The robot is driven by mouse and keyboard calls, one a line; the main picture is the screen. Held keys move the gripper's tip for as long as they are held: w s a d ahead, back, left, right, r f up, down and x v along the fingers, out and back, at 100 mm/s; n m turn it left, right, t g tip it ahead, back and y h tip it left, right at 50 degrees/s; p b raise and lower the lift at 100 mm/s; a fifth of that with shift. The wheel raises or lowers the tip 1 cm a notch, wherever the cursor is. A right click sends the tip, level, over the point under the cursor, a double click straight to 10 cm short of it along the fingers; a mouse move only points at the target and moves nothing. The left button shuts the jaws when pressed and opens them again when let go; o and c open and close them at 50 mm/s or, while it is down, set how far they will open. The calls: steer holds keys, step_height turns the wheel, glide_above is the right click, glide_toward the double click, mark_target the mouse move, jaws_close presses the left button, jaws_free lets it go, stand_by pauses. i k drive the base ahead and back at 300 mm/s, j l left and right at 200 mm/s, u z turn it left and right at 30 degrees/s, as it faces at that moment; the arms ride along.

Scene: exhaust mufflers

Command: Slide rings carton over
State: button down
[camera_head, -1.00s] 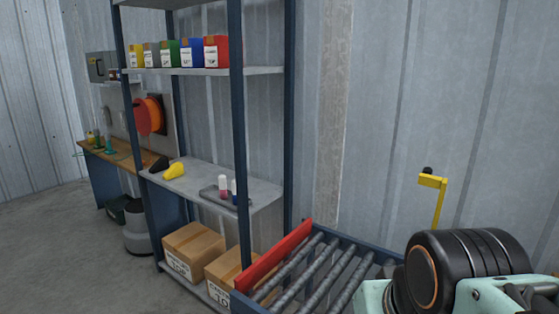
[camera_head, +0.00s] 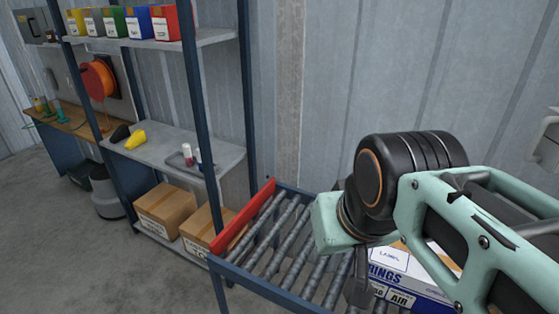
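The rings carton (camera_head: 412,276) is a white and blue box with "RINGS" lettering and a white label on top. It lies on the roller conveyor (camera_head: 240,285) at the lower right, partly hidden by my arm. My gripper (camera_head: 360,292) hangs at the carton's left end, seen only as a small dark shape below my mint-green wrist. I cannot tell whether its fingers are open or shut, or whether they touch the carton.
A red end board (camera_head: 243,217) closes the conveyor's left end. Bare rollers lie between it and the carton. A shelf rack (camera_head: 200,110) stands behind at left, holding coloured boxes. Brown cartons (camera_head: 166,209) sit on its lowest shelf.

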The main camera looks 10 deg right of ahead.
mark_target(397, 278)
steer(key=k+z, duration=0.15)
steer(key=z, duration=1.05)
steer(key=i+z, duration=0.15)
steer(key=z, duration=0.25)
steer(key=i+z, duration=0.15)
steer(key=z, duration=0.2)
steer(key=i+j+z, duration=0.1)
steer(key=z, duration=0.3)
